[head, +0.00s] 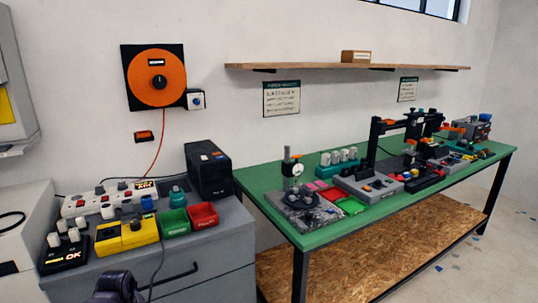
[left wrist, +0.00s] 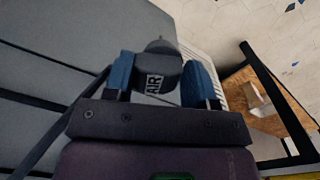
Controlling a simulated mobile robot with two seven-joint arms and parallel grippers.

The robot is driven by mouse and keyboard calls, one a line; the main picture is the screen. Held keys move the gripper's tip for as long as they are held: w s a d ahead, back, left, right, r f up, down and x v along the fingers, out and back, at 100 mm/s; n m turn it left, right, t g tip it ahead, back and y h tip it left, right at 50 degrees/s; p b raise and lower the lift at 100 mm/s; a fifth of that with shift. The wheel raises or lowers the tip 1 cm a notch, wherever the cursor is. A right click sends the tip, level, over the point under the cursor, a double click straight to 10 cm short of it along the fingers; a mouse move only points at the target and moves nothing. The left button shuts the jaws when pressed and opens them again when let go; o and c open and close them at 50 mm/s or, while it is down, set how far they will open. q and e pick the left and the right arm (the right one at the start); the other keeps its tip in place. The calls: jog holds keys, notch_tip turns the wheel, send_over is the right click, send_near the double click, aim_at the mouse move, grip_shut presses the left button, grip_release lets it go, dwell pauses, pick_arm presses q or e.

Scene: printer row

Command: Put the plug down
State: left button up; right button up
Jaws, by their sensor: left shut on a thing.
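The plug (left wrist: 160,66) is a dark, rounded piece with a pale label that seems to read AIR. My left gripper (left wrist: 161,84) is shut on it, with a blue fingertip on each side in the left wrist view. Grey cabinet surfaces lie behind the plug, and I see no contact between them. In the head view a dark purple part of my left arm shows at the bottom edge; the plug itself cannot be made out there. My right gripper is in neither view.
The grey cabinet (head: 229,236) carries a white power strip (head: 75,207), a yellow device (head: 140,234), a green bin (head: 175,222), a red bin (head: 203,215) and a black box (head: 209,172). A green workbench (head: 260,187) with several devices stands to the right.

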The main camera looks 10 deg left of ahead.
pick_arm(q)
jog(key=d+f, duration=0.4)
jog(key=d, duration=0.8)
jog(key=w+d+r, duration=0.3)
jog(key=d+r, duration=0.2)
jog(key=d, duration=0.4)
jog(key=w+r+m, duration=0.3)
jog(key=r, duration=0.5)
jog(key=w+r+m, duration=0.2)
jog(key=r+m, duration=0.1)
jog(key=r, duration=0.5)
jog(key=s+d+r+m, duration=0.4)
jog(key=s+r+m, duration=0.2)
jog(key=s+r, duration=0.4)
jog(key=shift+d+r+m, duration=0.3)
jog(key=shift+d+r, duration=0.1)
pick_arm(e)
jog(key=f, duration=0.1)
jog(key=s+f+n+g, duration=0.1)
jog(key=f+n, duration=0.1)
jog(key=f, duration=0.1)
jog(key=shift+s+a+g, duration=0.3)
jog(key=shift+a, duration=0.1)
